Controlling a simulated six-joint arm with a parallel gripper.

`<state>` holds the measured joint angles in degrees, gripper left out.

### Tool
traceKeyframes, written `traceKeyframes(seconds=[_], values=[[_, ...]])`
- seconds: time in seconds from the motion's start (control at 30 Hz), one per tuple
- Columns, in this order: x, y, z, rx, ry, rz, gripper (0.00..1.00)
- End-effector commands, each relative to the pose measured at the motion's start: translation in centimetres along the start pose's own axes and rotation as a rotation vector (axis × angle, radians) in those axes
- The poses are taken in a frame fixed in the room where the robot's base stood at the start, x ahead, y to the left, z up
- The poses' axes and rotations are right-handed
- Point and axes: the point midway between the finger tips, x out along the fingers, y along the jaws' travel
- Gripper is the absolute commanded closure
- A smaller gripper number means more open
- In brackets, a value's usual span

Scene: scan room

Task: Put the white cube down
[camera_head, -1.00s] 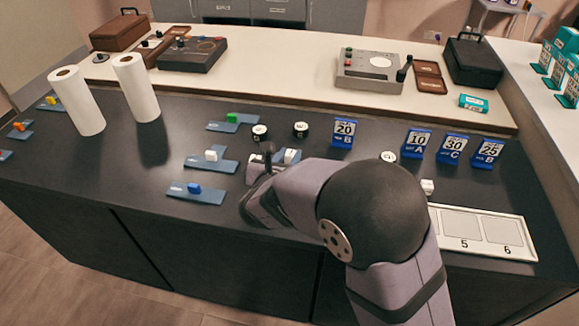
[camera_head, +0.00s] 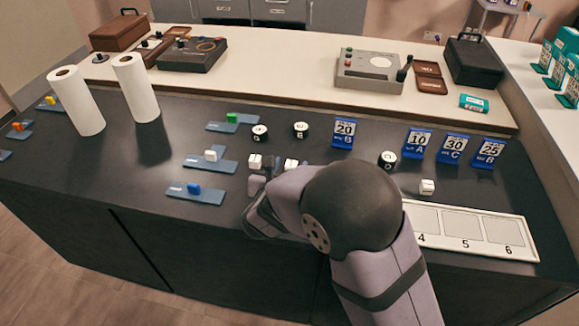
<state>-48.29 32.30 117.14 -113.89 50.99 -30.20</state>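A white cube (camera_head: 254,161) shows right at my gripper (camera_head: 265,170), on its left side. I cannot tell whether the fingers are closed on it or whether it touches the counter. A second white cube (camera_head: 291,164) is just right of the gripper, partly hidden by my arm. A third white cube (camera_head: 210,155) is on a blue holder (camera_head: 222,166) to the left. A fourth white cube (camera_head: 427,187) stands on the dark counter (camera_head: 340,160) to the right. My wrist hides the area right of the gripper.
Blue holders with a blue block (camera_head: 194,188) and a green block (camera_head: 232,118) lie nearby. A white numbered tray (camera_head: 483,229) lies at right. Two paper rolls (camera_head: 136,88) stand at left.

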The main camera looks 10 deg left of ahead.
Motion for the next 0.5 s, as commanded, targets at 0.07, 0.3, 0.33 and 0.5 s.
traceKeyframes(seconds=[0.07,0.3,0.33,0.5], values=[[0.0,0.0,0.0,0.000,0.000,0.000,0.52],[0.0,0.0,0.1,0.000,0.000,0.000,0.52],[-0.1,0.0,0.2,0.000,0.000,0.000,0.52],[-1.1,0.1,0.3,0.000,-0.001,0.003,0.52]])
